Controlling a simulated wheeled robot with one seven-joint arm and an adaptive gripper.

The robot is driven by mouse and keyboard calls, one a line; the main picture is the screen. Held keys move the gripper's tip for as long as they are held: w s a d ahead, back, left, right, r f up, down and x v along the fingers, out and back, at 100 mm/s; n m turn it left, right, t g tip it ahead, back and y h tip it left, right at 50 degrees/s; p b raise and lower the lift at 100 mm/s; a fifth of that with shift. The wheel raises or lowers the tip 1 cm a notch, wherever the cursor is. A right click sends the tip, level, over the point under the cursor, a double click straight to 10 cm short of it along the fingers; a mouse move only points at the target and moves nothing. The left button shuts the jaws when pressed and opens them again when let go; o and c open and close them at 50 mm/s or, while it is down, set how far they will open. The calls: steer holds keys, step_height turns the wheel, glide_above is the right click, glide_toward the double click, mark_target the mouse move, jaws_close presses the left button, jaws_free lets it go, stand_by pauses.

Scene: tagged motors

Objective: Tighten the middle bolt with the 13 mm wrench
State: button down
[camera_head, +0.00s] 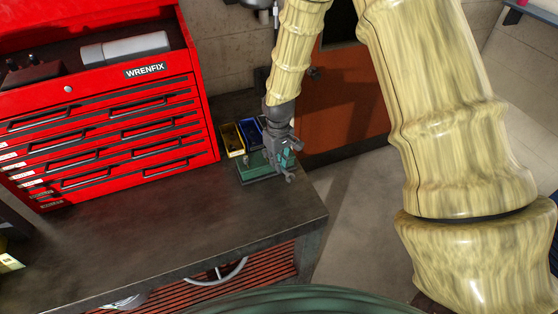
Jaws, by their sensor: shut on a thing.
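My gripper (281,155) is over the far right part of the workbench, at the green block (252,176). It is shut on a small grey metal tool, a wrench by its shape (289,179), whose forked end sticks out below and right of the fingers. The size mark on the wrench is too small to read. A small grey bolt-like piece (246,159) stands on the left part of the green block. The middle bolt cannot be made out; my gripper covers the right part of the block. I cannot tell whether the wrench touches a bolt.
A yellow bin (232,139) and a blue bin (250,131) stand just behind the block. A red tool chest (110,130) fills the left of the workbench (190,225). The bench top in front is clear; its right edge lies close to my gripper.

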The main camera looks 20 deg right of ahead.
steer(key=shift+s+a+m, duration=0.15)
steer(key=shift+a+m, duration=0.45)
steer(key=shift+m, duration=0.3)
steer(key=shift+a+m, duration=0.75)
steer(key=shift+m, duration=0.35)
steer(key=shift+a+m, duration=0.7)
steer(key=shift+m, duration=0.4)
steer(key=shift+d+n+p, duration=0.2)
steer(key=shift+n+p, duration=0.1)
steer(key=shift+d+n, duration=0.25)
steer(key=shift+n, duration=0.15)
